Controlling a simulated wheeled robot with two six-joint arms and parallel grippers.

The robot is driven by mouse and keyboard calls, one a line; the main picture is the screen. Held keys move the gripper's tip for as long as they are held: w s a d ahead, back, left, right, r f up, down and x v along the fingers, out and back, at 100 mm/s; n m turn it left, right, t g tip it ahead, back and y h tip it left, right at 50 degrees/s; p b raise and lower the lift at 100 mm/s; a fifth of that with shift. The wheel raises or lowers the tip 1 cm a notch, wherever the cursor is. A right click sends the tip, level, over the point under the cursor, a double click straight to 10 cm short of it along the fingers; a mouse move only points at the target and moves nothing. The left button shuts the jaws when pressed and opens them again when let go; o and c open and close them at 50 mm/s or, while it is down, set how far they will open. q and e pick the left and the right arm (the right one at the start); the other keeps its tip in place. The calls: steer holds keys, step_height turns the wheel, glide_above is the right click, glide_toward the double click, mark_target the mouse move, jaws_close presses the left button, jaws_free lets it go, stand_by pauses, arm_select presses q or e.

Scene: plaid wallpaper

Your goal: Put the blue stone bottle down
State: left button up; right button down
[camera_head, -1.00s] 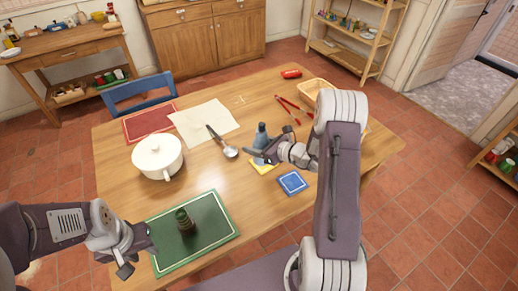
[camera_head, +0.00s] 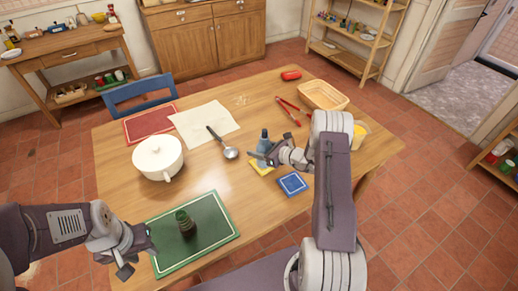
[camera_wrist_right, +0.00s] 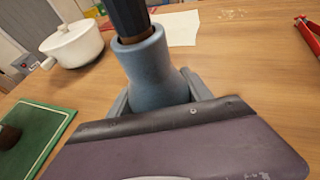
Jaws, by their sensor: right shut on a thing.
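The blue stone bottle (camera_head: 264,142) stands upright over the yellow mat (camera_head: 262,168), near the middle of the wooden table. My right gripper (camera_head: 264,157) is shut on its lower body. The right wrist view shows the grey-blue bottle (camera_wrist_right: 154,72) with its dark neck or stopper between the fingers. The gripper hides the bottle's base, so I cannot tell whether it touches the mat. My left gripper (camera_head: 138,252) is at the left edge of the green mat (camera_head: 215,234), apart from the bottle; its finger gap is unclear.
A dark green bottle (camera_head: 186,223) stands on the green mat. A blue mat (camera_head: 292,184) lies just right of the yellow one. A white pot (camera_head: 158,157), a ladle (camera_head: 230,152), red tongs (camera_head: 289,111) and a basket (camera_head: 323,95) are around. The table's centre front is clear.

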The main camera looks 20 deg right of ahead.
steer(key=shift+c, duration=2.2)
jaws_free()
steer(key=shift+f, duration=0.1)
